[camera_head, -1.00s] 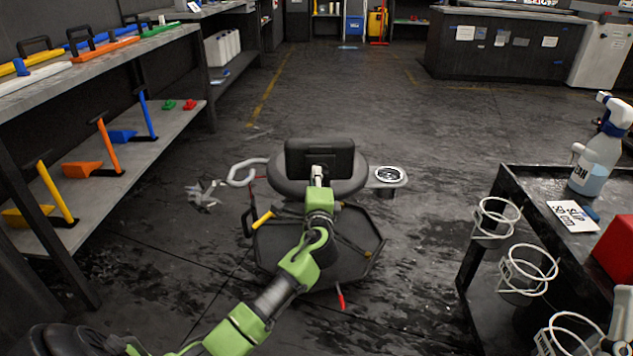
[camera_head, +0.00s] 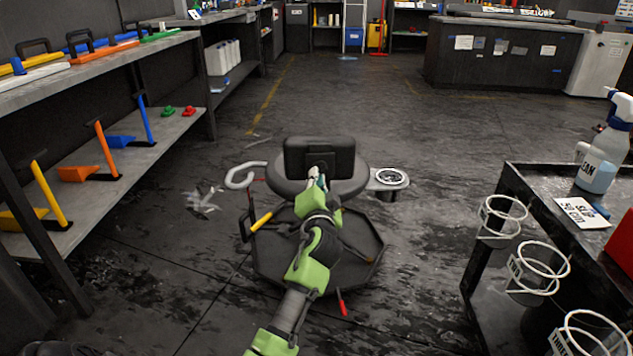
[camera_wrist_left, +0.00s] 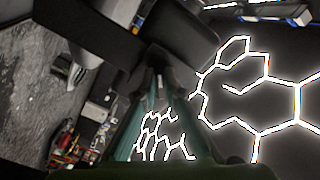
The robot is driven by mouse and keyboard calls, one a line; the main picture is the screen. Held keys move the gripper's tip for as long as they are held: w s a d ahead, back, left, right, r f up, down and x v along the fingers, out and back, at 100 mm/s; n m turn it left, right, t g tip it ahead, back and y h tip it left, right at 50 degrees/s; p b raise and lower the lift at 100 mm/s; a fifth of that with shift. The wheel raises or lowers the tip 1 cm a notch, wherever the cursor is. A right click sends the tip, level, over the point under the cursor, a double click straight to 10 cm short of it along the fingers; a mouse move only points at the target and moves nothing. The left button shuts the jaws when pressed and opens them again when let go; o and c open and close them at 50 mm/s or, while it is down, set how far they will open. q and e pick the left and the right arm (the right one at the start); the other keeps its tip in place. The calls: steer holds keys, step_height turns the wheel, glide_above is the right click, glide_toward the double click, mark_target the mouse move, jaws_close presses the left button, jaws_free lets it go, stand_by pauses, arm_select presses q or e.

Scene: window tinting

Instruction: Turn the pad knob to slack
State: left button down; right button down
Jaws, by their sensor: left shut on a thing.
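A dark rolling work stool (camera_head: 282,188) stands mid-floor, with a black upright pad (camera_head: 340,158) at its seat. My left gripper (camera_head: 318,177) reaches the lower middle of the pad's near face, where the pad knob would be. It is shut on what looks to be the knob, which the fingers hide. In the left wrist view my gripper (camera_wrist_left: 160,88) points at a dark surface, the pad (camera_wrist_left: 182,38). I cannot read the knob's angle or any mark on it. My right gripper is not in view.
The stool has a round cup holder (camera_head: 390,178) on its right, a pale hook (camera_head: 243,176) on its left and a low tray (camera_head: 352,268) below. A black cart (camera_head: 540,180) with a spray bottle (camera_head: 603,155) stands right. A shelf (camera_head: 100,195) stands left. Floor behind is clear.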

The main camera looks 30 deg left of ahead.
arm_select(q)
steer(key=shift+n, duration=0.3)
steer(key=c, duration=2.1)
jaws_free()
steer(key=shift+c, duration=0.2)
steer(key=shift+d, duration=0.1)
steer(key=v, duration=1.2)
